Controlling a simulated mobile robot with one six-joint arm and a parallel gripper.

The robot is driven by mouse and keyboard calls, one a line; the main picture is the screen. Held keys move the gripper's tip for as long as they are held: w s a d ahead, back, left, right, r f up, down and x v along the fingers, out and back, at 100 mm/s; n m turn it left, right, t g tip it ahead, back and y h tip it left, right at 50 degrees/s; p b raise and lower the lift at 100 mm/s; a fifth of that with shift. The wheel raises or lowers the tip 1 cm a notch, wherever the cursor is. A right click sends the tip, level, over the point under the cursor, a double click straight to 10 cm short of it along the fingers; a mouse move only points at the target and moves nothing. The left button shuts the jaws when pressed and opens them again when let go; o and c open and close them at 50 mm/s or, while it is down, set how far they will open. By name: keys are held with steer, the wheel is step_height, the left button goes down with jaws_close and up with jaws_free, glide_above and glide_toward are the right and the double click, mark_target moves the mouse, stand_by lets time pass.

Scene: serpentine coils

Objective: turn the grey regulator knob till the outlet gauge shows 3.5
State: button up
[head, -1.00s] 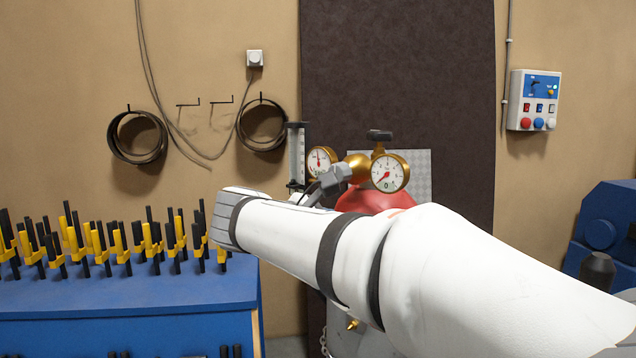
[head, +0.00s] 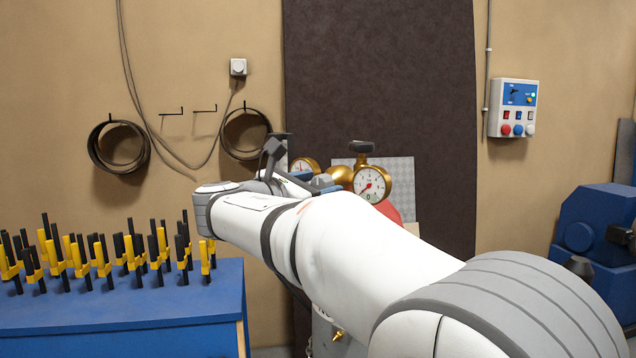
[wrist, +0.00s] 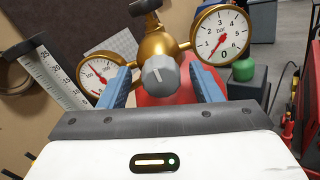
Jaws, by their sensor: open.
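The grey regulator knob (wrist: 160,76) sits on the front of the brass regulator (wrist: 157,46), with a pale pointer line near its top. My gripper (wrist: 161,70) is open, its two blue fingers on either side of the knob, with gaps showing. I cannot tell how deep the fingers reach. The right gauge (wrist: 222,37), marked in bar up to 6, has its red needle low at the left, at about 0. It also shows in the head view (head: 372,184). The left gauge (wrist: 100,76) has a higher scale. In the head view my arm partly hides the regulator.
A red cylinder (wrist: 180,92) stands under the regulator. A dark-topped valve handle (head: 361,147) rises above it. A blue bench (head: 120,300) with yellow-and-black clamps stands left in the head view.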

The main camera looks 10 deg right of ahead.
steer(key=shift+c, duration=0.2)
steer(key=c, duration=0.9)
steer(key=shift+c, duration=0.2)
steer(key=shift+f+m+b, duration=0.1)
steer(key=shift+m+b, duration=0.2)
steer(key=shift+b, duration=0.05)
steer(key=m+b, duration=0.3)
steer(key=shift+f, duration=0.15)
steer(key=m+b, duration=0.6)
steer(key=shift+s+d+f+m+y, duration=0.1)
steer(key=shift+m+y, duration=0.2)
steer(key=m+b, duration=0.8)
steer(key=m, duration=0.1)
steer(key=shift+m+t, duration=0.3)
steer(key=shift+m, duration=0.1)
